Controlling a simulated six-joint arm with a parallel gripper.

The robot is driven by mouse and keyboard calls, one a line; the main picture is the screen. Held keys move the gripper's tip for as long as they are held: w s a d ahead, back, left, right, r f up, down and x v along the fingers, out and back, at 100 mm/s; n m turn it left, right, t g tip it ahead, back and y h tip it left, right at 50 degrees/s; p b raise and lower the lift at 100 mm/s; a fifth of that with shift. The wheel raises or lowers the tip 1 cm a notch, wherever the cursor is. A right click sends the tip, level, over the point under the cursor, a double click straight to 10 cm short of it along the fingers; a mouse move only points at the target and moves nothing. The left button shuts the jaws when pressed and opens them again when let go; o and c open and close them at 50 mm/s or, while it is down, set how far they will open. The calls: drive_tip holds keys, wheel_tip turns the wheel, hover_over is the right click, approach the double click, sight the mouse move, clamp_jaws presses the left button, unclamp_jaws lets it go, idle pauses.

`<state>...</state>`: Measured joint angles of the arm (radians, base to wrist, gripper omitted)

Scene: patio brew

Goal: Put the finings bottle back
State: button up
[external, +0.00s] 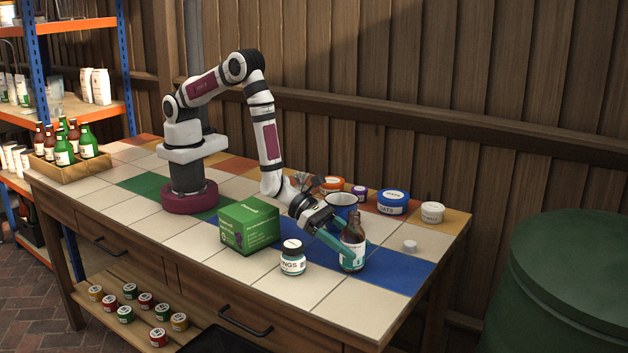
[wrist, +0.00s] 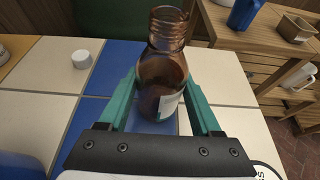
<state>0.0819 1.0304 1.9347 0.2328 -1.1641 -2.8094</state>
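A brown glass bottle (external: 355,240) with a pale label and an open threaded neck stands upright on the blue tiles near the table's right end; it also shows in the wrist view (wrist: 163,75). My gripper (external: 352,243) reaches down to it from the left, its teal fingers on both sides of the bottle's body and seemingly touching it. A white cap (external: 410,246) lies apart on the tiles to the right.
A green box (external: 249,227) stands left of the jar. A blue mug (external: 342,206) and several lidded tubs, including a blue one (external: 392,203), stand behind the gripper. A wooden crate (external: 68,169) of bottles is at the far left. The tiles at the front right are clear.

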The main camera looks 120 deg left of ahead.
drive_tip(key=o, duration=0.4)
drive_tip(key=shift+o, duration=0.2)
drive_tip(key=shift+s+r, duration=0.15)
drive_tip(key=shift+r, duration=0.1)
drive_tip(key=s+a+r+n+g, duration=0.2)
drive_tip(key=s+r+n+g, duration=0.2)
drive_tip(key=s+n, duration=0.6)
drive_tip(key=s+a+r+n+g+y, duration=0.1)
drive_tip(key=s+r+n+g, duration=0.4)
drive_tip(key=s, duration=1.3)
drive_tip(key=s+a+r+n+g, duration=0.3)
drive_tip(key=s+r+n, duration=0.6)
drive_tip(key=s+n, duration=0.5)
drive_tip(key=shift+s+a+r+n+g+y, duration=0.2)
drive_tip(key=shift+s+n+g+y, duration=0.15)
drive_tip(key=shift+n+g, duration=0.4)
